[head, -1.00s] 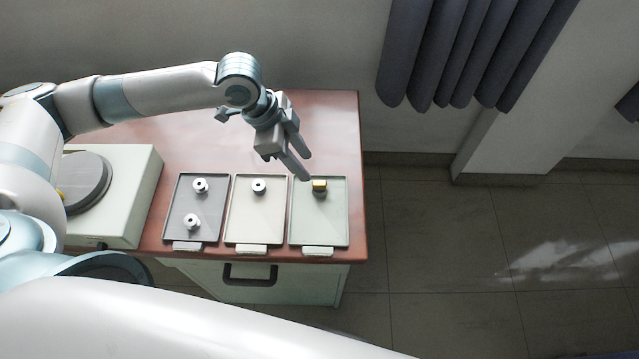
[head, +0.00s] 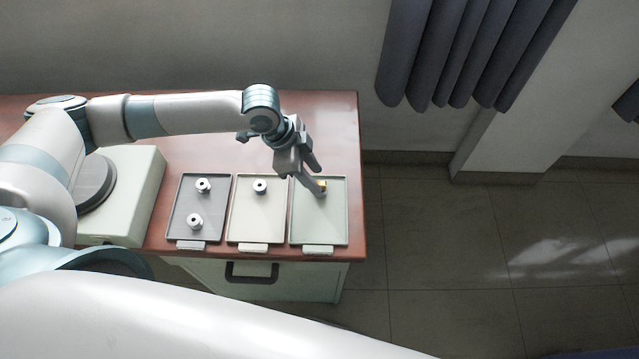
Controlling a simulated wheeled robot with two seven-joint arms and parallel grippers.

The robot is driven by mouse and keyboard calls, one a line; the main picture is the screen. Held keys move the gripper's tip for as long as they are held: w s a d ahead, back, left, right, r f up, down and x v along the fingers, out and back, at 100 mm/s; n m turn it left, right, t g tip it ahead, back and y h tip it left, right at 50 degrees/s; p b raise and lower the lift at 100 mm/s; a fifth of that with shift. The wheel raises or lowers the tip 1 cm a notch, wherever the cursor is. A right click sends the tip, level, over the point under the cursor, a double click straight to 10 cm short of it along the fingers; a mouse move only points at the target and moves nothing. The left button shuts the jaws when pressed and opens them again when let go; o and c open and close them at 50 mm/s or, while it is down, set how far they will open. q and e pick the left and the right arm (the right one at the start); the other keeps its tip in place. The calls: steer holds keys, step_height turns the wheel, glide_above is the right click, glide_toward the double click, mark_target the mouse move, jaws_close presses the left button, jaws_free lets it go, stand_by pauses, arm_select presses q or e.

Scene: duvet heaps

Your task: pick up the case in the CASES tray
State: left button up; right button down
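A small case with a gold top (head: 324,185) sits in the pale green tray (head: 318,228), the rightmost of three trays on the table. My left gripper (head: 319,181) is at the case, with its fingers apart. The nearer finger covers part of the case. I cannot tell whether either finger touches it. The tray labels are too small to read. My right gripper is not in view.
A cream tray (head: 254,222) holds one small white cylinder (head: 260,187). A dark grey tray (head: 179,222) holds two more. A pale box with a round grey plate (head: 128,205) stands left of them. The table (head: 352,130) ends just right of the trays.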

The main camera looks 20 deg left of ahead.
arm_select(q)
steer(key=shift+x, duration=1.15)
jaws_close()
